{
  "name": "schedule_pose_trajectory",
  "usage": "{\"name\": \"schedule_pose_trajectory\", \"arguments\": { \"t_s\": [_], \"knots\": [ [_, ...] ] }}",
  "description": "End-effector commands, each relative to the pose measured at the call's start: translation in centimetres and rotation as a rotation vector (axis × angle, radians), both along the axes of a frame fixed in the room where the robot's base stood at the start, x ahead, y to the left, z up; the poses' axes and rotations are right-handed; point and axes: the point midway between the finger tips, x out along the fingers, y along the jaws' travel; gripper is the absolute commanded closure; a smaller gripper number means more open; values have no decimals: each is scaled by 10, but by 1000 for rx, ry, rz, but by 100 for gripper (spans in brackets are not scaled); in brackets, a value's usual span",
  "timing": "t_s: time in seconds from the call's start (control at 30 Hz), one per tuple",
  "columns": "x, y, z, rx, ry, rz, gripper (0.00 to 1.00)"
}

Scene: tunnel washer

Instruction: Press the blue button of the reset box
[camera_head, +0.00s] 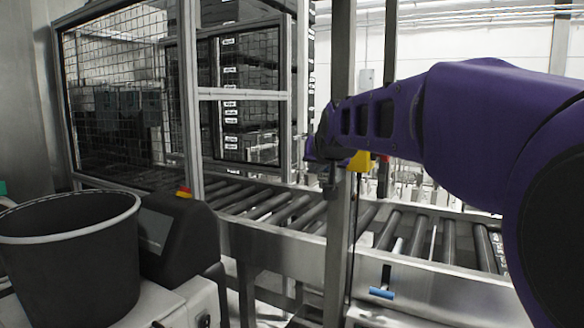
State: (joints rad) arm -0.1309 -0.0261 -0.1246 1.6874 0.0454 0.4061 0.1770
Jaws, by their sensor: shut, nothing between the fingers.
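My purple arm reaches in from the right, and my dark gripper (329,184) is at its far end, beside a steel post in front of the roller conveyor. The gripper is small and dark here; it is shut and empty. A yellow box-like part (360,161) shows just below my arm, right of the gripper and close to the post. It is partly covered by my arm, and I cannot tell whether it is the reset box. No blue button is visible on it. A small blue piece (381,293) sits low on the conveyor's front side, well below my gripper.
A roller conveyor (420,262) runs across the middle. A mesh guard (110,95) and stacked dark crates (245,85) stand behind it. A dark bin (70,262) and a black console (178,235) with a red-and-yellow button are at the left. The steel post (341,255) stands close to my gripper.

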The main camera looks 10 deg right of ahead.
Motion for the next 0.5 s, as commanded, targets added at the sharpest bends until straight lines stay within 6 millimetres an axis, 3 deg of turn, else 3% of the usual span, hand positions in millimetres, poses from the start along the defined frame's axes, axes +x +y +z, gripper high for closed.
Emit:
{"name": "schedule_pose_trajectory", "arguments": {
  "t_s": [0.23, 0.5],
  "knots": [
    [-20, 14, -1, 0, 1, 2, 100],
    [-26, 18, 3, 1, -6, 2, 100]
  ]
}}
